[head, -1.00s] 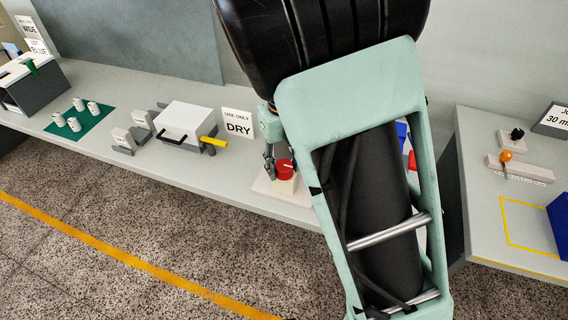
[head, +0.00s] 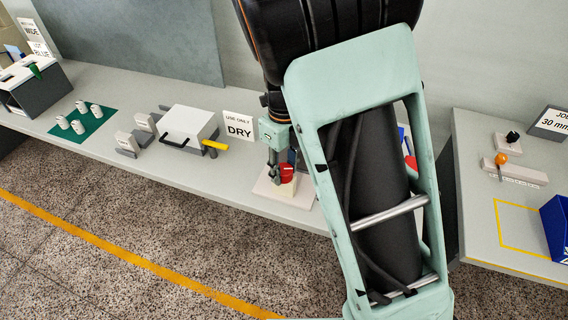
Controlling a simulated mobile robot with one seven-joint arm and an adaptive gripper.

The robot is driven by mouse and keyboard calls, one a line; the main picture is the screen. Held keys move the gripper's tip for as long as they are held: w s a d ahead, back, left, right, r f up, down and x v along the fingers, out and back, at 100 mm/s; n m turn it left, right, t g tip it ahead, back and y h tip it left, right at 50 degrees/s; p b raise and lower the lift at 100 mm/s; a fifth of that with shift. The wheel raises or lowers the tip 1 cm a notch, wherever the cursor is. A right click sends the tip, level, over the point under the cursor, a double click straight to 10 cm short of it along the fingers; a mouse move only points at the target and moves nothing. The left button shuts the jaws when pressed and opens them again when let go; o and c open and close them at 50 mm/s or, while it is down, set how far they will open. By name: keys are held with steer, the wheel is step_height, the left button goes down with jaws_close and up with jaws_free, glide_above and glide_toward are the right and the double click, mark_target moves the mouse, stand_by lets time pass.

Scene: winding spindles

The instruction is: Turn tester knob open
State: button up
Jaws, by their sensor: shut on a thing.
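The tester knob (head: 287,171) is red and sits on top of a cream block on a pale base plate (head: 268,192) on the long grey bench. My gripper (head: 279,174) reaches down to the knob from above, with a dark finger at its left side. It is shut on the knob. The far finger and the knob's right side are partly hidden behind my own arm. The knob's pointer mark is hard to make out at this size.
A sign reading DRY (head: 238,126) stands left of the knob, beside a white-topped box (head: 188,125) with a yellow handle. White spools stand on a green mat (head: 84,129) farther left. A second table (head: 490,200) is at right. My arm hides the bench behind it.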

steer(key=n+p, duration=0.2)
steer(key=n, duration=0.4)
steer(key=shift+r+n, duration=0.1)
steer(key=shift+n, duration=0.2)
steer(key=n, duration=1.2)
steer(key=shift+n+b, duration=0.3)
steer(key=shift+b, duration=0.1)
steer(key=n+b, duration=0.1)
steer(key=n, duration=1.1)
steer(key=shift+n, duration=0.3)
steer(key=n+p, duration=0.1)
steer(key=n, duration=0.5)
steer(key=n+p, duration=0.3)
steer(key=n, duration=0.3)
steer(key=shift+n, duration=0.4)
steer(key=n+p, duration=0.2)
steer(key=n, duration=0.3)
steer(key=shift+p, duration=0.3)
